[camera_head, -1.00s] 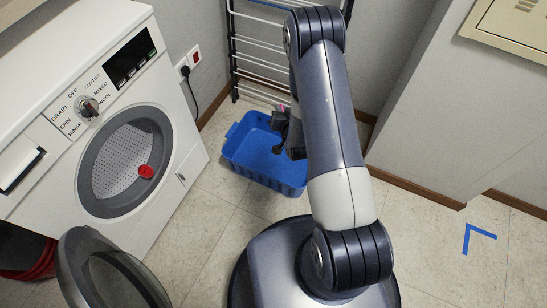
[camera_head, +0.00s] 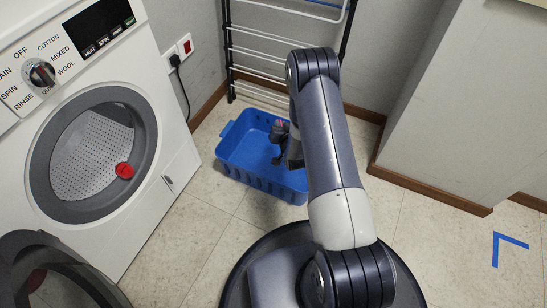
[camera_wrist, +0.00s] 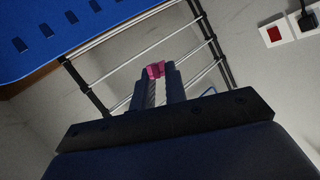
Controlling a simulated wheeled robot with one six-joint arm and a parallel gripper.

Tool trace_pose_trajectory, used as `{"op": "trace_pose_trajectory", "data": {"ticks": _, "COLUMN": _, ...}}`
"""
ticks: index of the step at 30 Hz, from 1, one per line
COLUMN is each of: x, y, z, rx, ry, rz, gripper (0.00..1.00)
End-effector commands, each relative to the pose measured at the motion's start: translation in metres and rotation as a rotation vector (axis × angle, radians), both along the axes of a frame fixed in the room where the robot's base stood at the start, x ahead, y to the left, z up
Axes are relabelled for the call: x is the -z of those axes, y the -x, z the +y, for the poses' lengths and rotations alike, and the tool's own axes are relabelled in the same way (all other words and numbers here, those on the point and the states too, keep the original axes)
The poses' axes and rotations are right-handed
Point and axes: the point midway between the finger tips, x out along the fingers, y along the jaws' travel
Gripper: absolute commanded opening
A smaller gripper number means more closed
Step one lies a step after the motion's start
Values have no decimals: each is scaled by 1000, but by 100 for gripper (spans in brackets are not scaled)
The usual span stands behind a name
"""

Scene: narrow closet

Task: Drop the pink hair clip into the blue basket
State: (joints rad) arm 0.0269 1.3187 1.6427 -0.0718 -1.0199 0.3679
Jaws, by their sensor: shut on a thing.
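The pink hair clip (camera_wrist: 156,70) is between my gripper's fingertips (camera_wrist: 156,75) in the wrist view, and the jaws are shut on it. In the head view a small bit of pink shows at the tip of my gripper (camera_head: 279,130). The blue basket (camera_head: 240,172) stands on the floor, left of my arm. In the head view my gripper overlaps the basket's right part; its exact height over it is hard to tell. The basket (camera_wrist: 60,25) also fills the top left of the wrist view. My arm hides part of the basket's right side.
A washing machine (camera_head: 165,160) with its round door open stands at the left, a red item (camera_head: 124,170) at its drum. A drying rack (camera_head: 255,52) stands behind the basket. A wall block (camera_head: 450,120) is at the right. Floor is clear before the basket.

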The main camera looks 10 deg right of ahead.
Motion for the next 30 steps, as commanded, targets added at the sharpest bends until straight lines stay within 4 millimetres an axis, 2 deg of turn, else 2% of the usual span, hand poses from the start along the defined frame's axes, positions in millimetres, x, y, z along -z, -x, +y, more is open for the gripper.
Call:
{"op": "trace_pose_trajectory", "data": {"ticks": 8, "x": 16, "y": -1, "z": 0, "rx": 0, "ry": 0, "rz": 0, "gripper": 0}}
{"op": "trace_pose_trajectory", "data": {"ticks": 19, "x": 58, "y": -1, "z": 0, "rx": 0, "ry": 0, "rz": 0, "gripper": 0}}
{"op": "trace_pose_trajectory", "data": {"ticks": 30, "x": 62, "y": -1, "z": 0, "rx": -1, "ry": 0, "rz": -1, "gripper": 0}}
